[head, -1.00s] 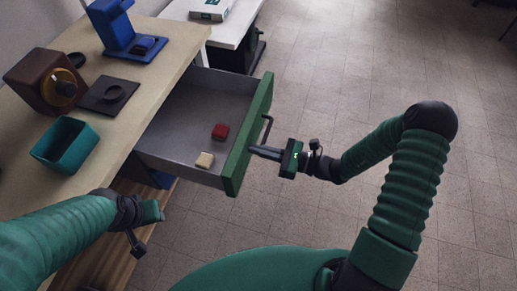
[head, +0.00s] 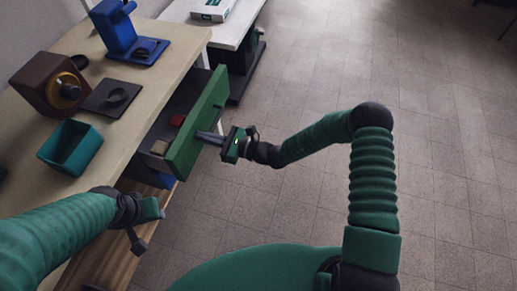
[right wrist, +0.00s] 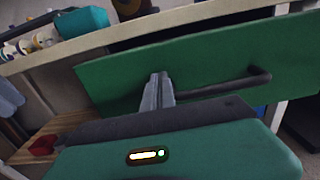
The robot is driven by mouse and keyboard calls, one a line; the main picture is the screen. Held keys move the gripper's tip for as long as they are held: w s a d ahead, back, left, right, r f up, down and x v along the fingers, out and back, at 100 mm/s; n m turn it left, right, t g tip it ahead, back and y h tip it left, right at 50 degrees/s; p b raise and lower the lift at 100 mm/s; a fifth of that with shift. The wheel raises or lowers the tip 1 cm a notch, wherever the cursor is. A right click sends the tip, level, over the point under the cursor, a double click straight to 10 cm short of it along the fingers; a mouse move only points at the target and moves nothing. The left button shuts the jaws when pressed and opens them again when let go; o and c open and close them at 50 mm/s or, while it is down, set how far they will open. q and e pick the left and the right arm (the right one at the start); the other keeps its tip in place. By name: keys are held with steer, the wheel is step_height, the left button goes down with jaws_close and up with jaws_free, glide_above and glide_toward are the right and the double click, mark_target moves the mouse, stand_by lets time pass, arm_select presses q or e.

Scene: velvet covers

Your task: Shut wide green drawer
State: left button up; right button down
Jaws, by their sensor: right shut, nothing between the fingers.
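The wide green drawer (head: 199,122) is partly open under the tabletop, with a short stretch of its inside showing in the head view. Inside lie a red block (head: 177,120) and a tan block (head: 160,147). My right gripper (head: 200,135) is shut and empty, its fingertips at the outer face of the green front. In the right wrist view the green front (right wrist: 225,65) fills the middle, with a dark bar handle (right wrist: 235,84) to the right of the fingers (right wrist: 157,88). My left gripper (head: 147,225) is beside the table's near side; its jaws are not clear.
On the tabletop (head: 150,98) stand a teal bin (head: 70,147), a brown box with a round dial (head: 50,88), a dark tray (head: 112,97) and a blue stand (head: 125,35). A white side table (head: 225,28) stands behind. The tiled floor at right is clear.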

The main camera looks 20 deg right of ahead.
steer(key=x, duration=1)
steer(key=shift+w+a+b, duration=0.25)
steer(key=shift+a+b, duration=0.1)
steer(key=shift+w+r, duration=0.15)
steer(key=shift+r, duration=0.1)
steer(key=shift+a+r, duration=0.1)
